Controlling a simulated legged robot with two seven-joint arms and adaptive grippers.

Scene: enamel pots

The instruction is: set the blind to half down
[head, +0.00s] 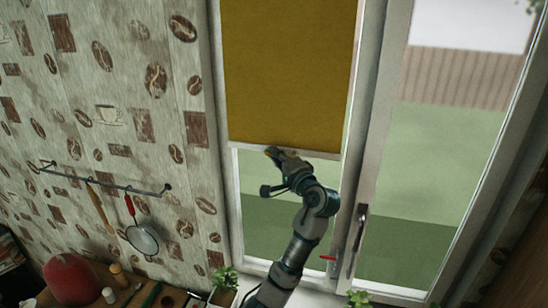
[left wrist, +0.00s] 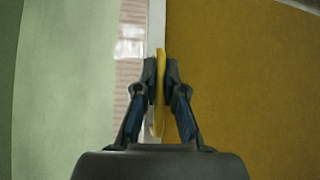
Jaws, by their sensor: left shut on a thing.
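The mustard-yellow blind (head: 290,70) hangs over the upper part of the left window pane, with a pale bar (head: 245,146) along its lower edge. My left gripper (head: 273,153) is at that bar, near its middle. In the left wrist view the blind (left wrist: 245,90) fills the right side, and the fingers of my left gripper (left wrist: 160,68) are shut on a thin yellow pull tab (left wrist: 159,115) at the bar. In the head view the gripper mostly hides the tab. My right gripper is in neither view.
The window handle (head: 357,235) is on the frame right of my left arm. A wall rail (head: 110,187) with hanging utensils is at left. Small green plants (head: 224,278) stand near the sill below.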

